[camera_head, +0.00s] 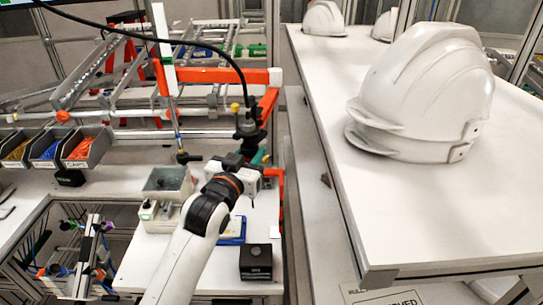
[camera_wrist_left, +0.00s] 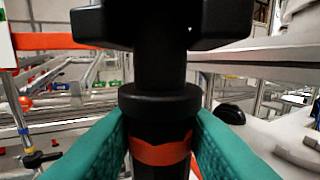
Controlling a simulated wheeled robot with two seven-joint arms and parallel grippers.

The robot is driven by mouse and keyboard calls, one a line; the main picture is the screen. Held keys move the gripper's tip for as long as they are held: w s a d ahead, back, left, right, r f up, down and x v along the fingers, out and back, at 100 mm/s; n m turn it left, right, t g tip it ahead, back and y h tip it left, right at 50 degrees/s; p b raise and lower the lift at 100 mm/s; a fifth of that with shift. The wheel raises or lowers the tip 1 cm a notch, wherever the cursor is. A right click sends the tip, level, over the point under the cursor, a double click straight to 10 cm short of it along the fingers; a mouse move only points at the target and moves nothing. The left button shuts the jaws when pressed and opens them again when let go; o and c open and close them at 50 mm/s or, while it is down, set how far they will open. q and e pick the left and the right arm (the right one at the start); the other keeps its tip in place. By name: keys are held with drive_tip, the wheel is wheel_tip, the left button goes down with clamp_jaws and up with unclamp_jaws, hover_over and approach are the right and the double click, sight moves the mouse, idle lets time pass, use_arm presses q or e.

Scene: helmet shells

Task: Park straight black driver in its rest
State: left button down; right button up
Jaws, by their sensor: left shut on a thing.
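The straight black driver (camera_wrist_left: 160,105) stands upright in the left wrist view, with an orange-red band low on its body and a wide black part on top. The teal fingers of my left gripper (camera_wrist_left: 160,128) are shut on it from both sides, below its collar. In the head view the driver (camera_head: 246,127) shows as a dark upright shape under a black cable, beside the orange frame. My left gripper (camera_head: 250,158) is at its lower part, partly hidden behind my wrist. I cannot make out which part is the rest. My right gripper is not in view.
A grey box (camera_head: 168,184) and a black block (camera_head: 256,262) stand on the white bench near my arm. Bins of coloured parts (camera_head: 86,148) are at the left. White helmet shells (camera_head: 425,95) sit on the table at the right. Another thin tool (camera_head: 181,140) hangs left of the driver.

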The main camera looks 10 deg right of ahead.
use_arm(q)
drive_tip(key=w+d+b, duration=0.1)
drive_tip(key=w+d, duration=0.2)
drive_tip(key=d, duration=0.2)
drive_tip(key=shift+d, duration=0.35)
drive_tip(key=c, duration=1)
unclamp_jaws()
drive_tip(key=shift+o, duration=0.6)
drive_tip(key=shift+a+f, duration=0.1)
drive_tip(key=shift+f, duration=0.1)
drive_tip(key=o, duration=0.7)
drive_tip(key=shift+r, duration=0.1)
